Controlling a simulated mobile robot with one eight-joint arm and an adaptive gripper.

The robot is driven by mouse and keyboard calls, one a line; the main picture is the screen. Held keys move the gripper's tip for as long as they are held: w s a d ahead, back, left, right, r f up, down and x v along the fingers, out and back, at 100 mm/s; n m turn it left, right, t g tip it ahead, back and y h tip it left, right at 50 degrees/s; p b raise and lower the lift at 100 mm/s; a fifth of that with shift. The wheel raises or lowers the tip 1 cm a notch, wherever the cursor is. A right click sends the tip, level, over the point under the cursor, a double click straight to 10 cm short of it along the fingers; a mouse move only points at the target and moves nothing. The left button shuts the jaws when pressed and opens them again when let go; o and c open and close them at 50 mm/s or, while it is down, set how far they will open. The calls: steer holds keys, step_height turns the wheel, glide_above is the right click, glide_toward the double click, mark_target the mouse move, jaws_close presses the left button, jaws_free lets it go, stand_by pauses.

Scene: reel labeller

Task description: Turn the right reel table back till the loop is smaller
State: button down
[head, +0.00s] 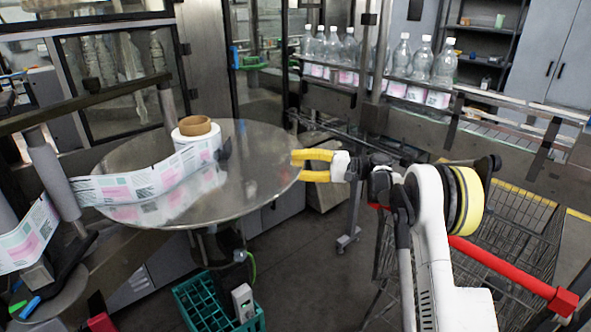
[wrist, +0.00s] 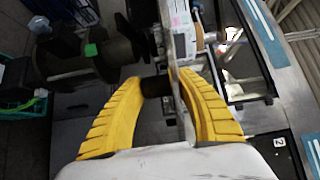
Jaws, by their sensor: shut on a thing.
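The right reel table (head: 235,190) is a round, shiny metal disc in the head view. A label reel (head: 200,140) with a brown cardboard core (head: 195,125) stands on it. The printed label web (head: 140,183) runs from the reel leftward in a curved loop over the disc to a grey roller (head: 52,172). My gripper (head: 296,167) has its yellow fingers shut on the disc's right rim. In the wrist view the fingers (wrist: 163,88) lie either side of the disc (wrist: 179,105), seen edge-on, with the reel (wrist: 182,35) beyond.
A conveyor with several clear bottles (head: 420,65) runs along the back right. A wire cart (head: 505,240) with a red handle (head: 515,273) stands at the right. A green crate (head: 205,303) sits on the floor below the disc. Bare floor shows between crate and cart.

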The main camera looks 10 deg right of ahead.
steer(key=shift+w+f, duration=0.35)
steer(key=shift+w, duration=0.4)
steer(key=c, duration=1)
jaws_free()
steer(key=shift+w, duration=0.1)
steer(key=shift+d, duration=0.1)
steer(key=v, duration=1.1)
steer(key=shift+d+r, duration=0.1)
steer(key=shift+d, duration=0.3)
